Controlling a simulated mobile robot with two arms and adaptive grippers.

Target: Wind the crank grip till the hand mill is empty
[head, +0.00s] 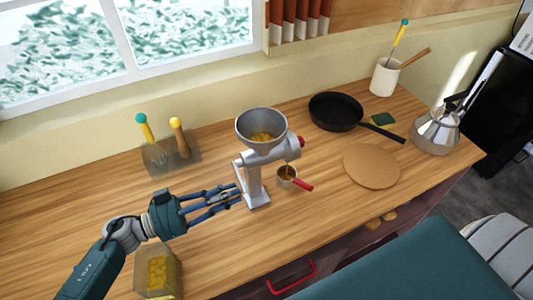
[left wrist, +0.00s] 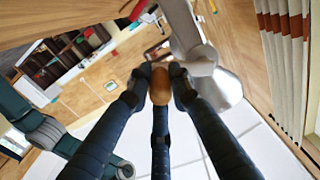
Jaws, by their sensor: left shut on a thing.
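The grey metal hand mill (head: 252,183) stands upright on the wooden counter, its wide hopper (head: 243,131) on top. Yellow grain (head: 263,137) lies in the bottom of the hopper. My left gripper (head: 236,194) reaches in from the left at the mill's left side. In the left wrist view its fingers are shut around the brown wooden crank grip (left wrist: 160,88), with the mill (left wrist: 186,32) just beyond. The grip is hidden by the fingers in the head view. A small red-handled cup (head: 287,178) sits under the spout, with yellowish stuff in it. My right gripper is not in view.
A see-through container of yellow pieces (head: 158,272) stands near my left forearm. Behind are a holder with a whisk (head: 150,138), a black pan (head: 336,112) and a white utensil crock (head: 384,78). A round board (head: 371,166) and steel kettle (head: 437,132) are at right.

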